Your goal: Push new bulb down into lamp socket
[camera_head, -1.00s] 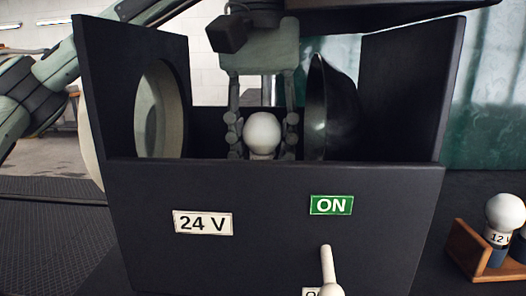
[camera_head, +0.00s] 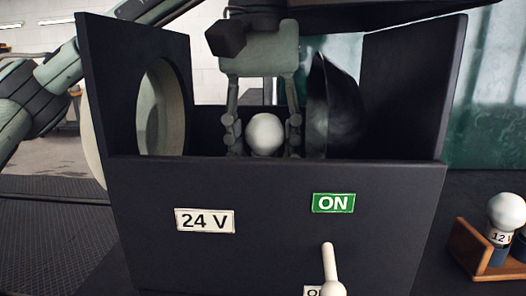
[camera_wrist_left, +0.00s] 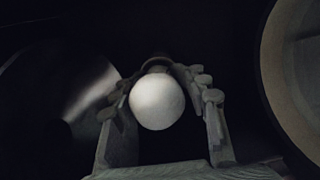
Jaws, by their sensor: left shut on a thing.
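A white bulb (camera_head: 265,134) is inside the dark lamp box (camera_head: 160,262), between the fingers of my left gripper (camera_head: 262,140). The gripper points down into the box from above and is shut on the bulb. The bulb's base and the socket are hidden behind the box's front wall in the head view. In the left wrist view the bulb (camera_wrist_left: 157,101) sits between the fingertips, with a dark round shape beyond it. I cannot tell whether its base is in the socket. My right gripper is not in view.
A curved dark reflector (camera_head: 333,110) stands right of the gripper, and a round opening (camera_head: 160,110) is in the left wall. The front bears a "24 V" label (camera_head: 205,220), an "ON" label (camera_head: 333,203) and a pale lever (camera_head: 329,268). A wooden holder (camera_head: 470,250) with a "12" bulb (camera_head: 505,212) is at right.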

